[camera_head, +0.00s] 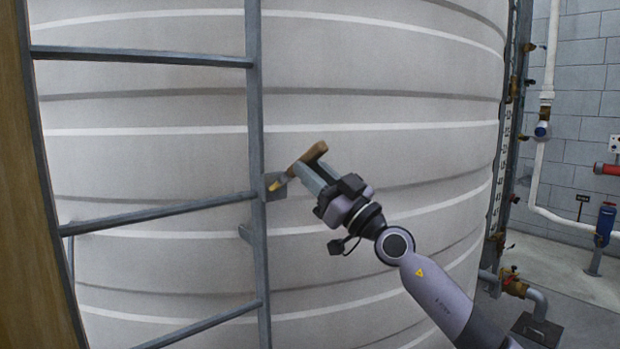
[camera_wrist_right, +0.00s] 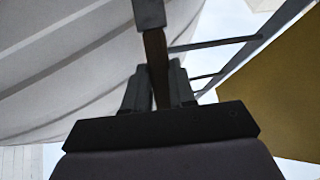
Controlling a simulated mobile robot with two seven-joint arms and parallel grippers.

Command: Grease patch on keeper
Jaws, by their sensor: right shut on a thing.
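My right gripper (camera_head: 308,173) is shut on a brown-handled tool, which looks like a brush (camera_head: 316,151). Its yellowish tip (camera_head: 278,183) points left and down, at a small grey plate (camera_head: 274,188) on the ladder's right rail. The plate may be the keeper. Tip and plate overlap in the head view; I cannot tell whether they touch. In the right wrist view the brown handle (camera_wrist_right: 157,65) stands between the two dark fingers, with a grey part (camera_wrist_right: 149,14) at its far end. I cannot make out a grease patch. My left gripper is not in view.
The grey ladder (camera_head: 254,120) stands in front of a large pale ribbed tank (camera_head: 400,110). A wooden-coloured panel (camera_head: 35,200) edges the left side. Pipes with valves (camera_head: 515,283) and a blue fitting (camera_head: 605,222) stand right of the tank, beside open floor.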

